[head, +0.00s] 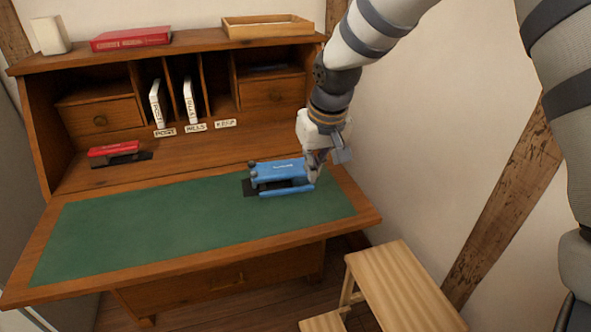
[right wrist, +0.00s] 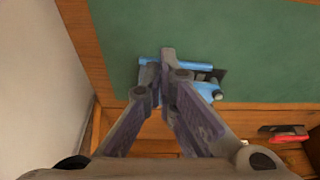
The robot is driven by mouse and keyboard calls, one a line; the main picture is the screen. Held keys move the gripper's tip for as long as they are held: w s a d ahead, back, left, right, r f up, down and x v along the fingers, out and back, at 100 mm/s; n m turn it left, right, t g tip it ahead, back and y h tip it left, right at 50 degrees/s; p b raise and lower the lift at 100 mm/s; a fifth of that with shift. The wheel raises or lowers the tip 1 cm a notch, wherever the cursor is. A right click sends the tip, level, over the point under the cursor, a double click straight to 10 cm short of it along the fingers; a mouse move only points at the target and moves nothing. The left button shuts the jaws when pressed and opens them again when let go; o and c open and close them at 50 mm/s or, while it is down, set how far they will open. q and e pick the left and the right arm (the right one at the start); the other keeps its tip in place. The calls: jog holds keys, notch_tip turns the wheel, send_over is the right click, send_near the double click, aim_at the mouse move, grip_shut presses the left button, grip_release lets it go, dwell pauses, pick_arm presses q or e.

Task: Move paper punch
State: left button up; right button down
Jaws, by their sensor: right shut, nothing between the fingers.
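The blue paper punch (head: 282,174) sits on the right part of the desk's green writing surface (head: 140,220), with a dark patch showing at its left end. My right gripper (head: 313,176) is at the punch's right end, pointing down, shut and with nothing between its fingers. In the right wrist view, the closed fingertips (right wrist: 168,60) overlap the blue punch (right wrist: 205,90) and hide part of it. I cannot tell whether they touch it. My left gripper is not in view.
A red-topped device (head: 113,150) sits on a dark patch at the desk's left rear. Labelled slots hold white items (head: 189,100). A red book (head: 130,38) and wooden tray (head: 268,27) lie on top. A wooden step stool (head: 400,285) stands front right. The green surface's left and middle are clear.

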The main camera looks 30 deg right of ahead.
aim_at(302, 197)
jog(key=x, duration=0.3)
jog(key=b+x, duration=0.1)
jog(key=x, duration=0.6)
jog(key=shift+s+a+f, duration=0.1)
jog(key=shift+s+a, duration=0.05)
jog(key=shift+s, duration=0.2)
jog(key=w, duration=0.2)
jog(key=b, duration=0.1)
jog(key=shift+w+d+r, duration=0.2)
jog(key=shift+w+d, duration=0.05)
jog(key=shift+w, duration=0.15)
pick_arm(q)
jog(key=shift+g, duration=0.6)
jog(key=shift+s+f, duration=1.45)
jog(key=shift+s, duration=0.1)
pick_arm(e)
jog(key=shift+w+d+r, duration=0.15)
jog(key=shift+w+r, duration=0.1)
jog(key=shift+w, duration=0.4)
